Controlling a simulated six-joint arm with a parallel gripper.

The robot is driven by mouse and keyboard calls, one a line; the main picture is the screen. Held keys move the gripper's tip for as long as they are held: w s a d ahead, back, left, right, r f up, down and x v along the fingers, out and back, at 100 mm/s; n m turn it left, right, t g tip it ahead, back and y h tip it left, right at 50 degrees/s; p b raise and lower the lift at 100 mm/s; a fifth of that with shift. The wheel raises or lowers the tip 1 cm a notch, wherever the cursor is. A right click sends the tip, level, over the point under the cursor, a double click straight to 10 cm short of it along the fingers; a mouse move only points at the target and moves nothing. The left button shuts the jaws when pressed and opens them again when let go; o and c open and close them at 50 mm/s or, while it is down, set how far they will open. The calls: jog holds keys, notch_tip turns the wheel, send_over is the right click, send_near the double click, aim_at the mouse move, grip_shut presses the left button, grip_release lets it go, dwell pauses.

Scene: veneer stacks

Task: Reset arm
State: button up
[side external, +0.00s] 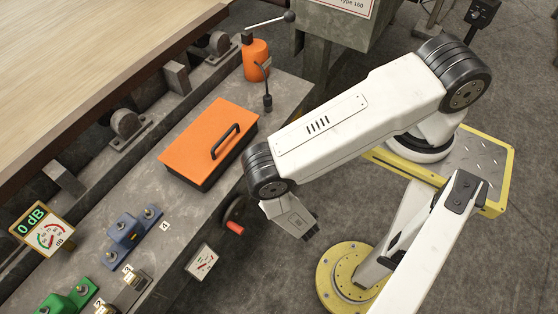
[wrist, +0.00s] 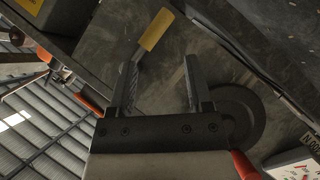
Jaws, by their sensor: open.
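My white arm is folded, with my gripper (side external: 311,229) hanging just past the front edge of the grey bench, right of the handwheel (side external: 231,212). In the wrist view, my gripper (wrist: 160,62) has its two dark fingers wide apart with nothing between them. Behind the fingers are a dark grey surface and a yellow bar (wrist: 155,29) beyond the left fingertip. The handwheel (wrist: 247,112) with its red handle shows behind the right finger. In the side view the fingers are small and dark.
An orange case (side external: 195,152) with a black handle lies on the bench. An orange lever unit (side external: 256,60) stands behind it. Blue (side external: 124,232) and green (side external: 60,300) clamps and a 0 dB meter (side external: 42,232) are at left. Floor below my gripper looks clear.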

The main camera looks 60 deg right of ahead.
jog(key=shift+d, duration=0.1)
jog(key=w+d+r+m+g+h, duration=0.25)
jog(key=d+r+m+g, duration=0.2)
jog(key=d+r, duration=0.4)
jog(key=w+a+r+g+y, duration=0.1)
jog(key=w+a+r+y, duration=0.3)
jog(key=r, duration=0.5)
jog(key=w+a+r+g+y, duration=0.1)
jog(key=w+a+r+y, duration=0.3)
jog(key=r, duration=0.5)
jog(key=s+d+r+g, duration=0.1)
jog(key=s+r, duration=0.3)
jog(key=r, duration=0.4)
jog(key=s+d+r, duration=0.4)
jog(key=r, duration=0.4)
jog(key=shift+s+d+r+g+y, duration=0.2)
jog(key=shift+s+r+g+y, duration=0.05)
jog(key=shift+r+g+y, duration=0.15)
